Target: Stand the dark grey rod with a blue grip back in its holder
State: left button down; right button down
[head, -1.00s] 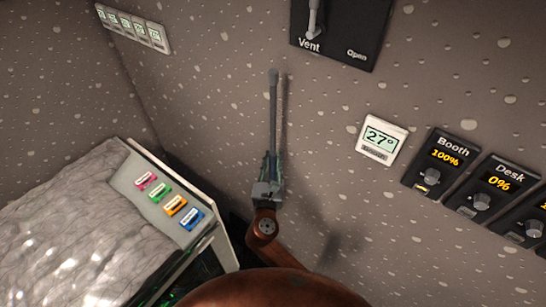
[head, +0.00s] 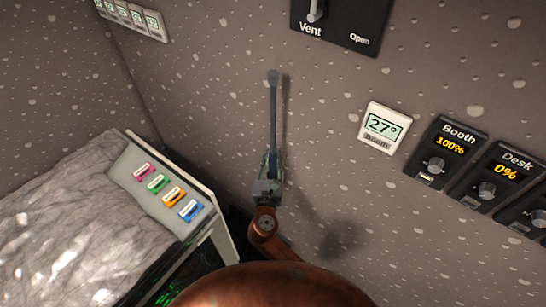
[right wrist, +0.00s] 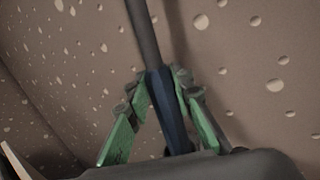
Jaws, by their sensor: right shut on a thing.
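The dark grey rod (head: 273,112) stands roughly upright in the head view, with a rounded knob at its top. In the right wrist view the rod (right wrist: 142,35) runs up from its blue grip (right wrist: 168,105). My right gripper (head: 270,165) is shut on the blue grip; its green fingers (right wrist: 165,95) sit on either side of it. The rod is held in front of the speckled wall and casts a shadow on it. The holder cannot be made out in these frames. My left gripper is not in view.
A vent panel (head: 340,22) with a lever is on the wall above right of the rod. A 27° display (head: 383,127), a Booth dial (head: 436,165) and a Desk dial (head: 487,189) are to the right.

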jog(key=c, duration=1.6)
grip_release()
jog(key=s+a, duration=0.1)
jog(key=s, duration=1.1)
jog(key=shift+w+a, duration=0.1)
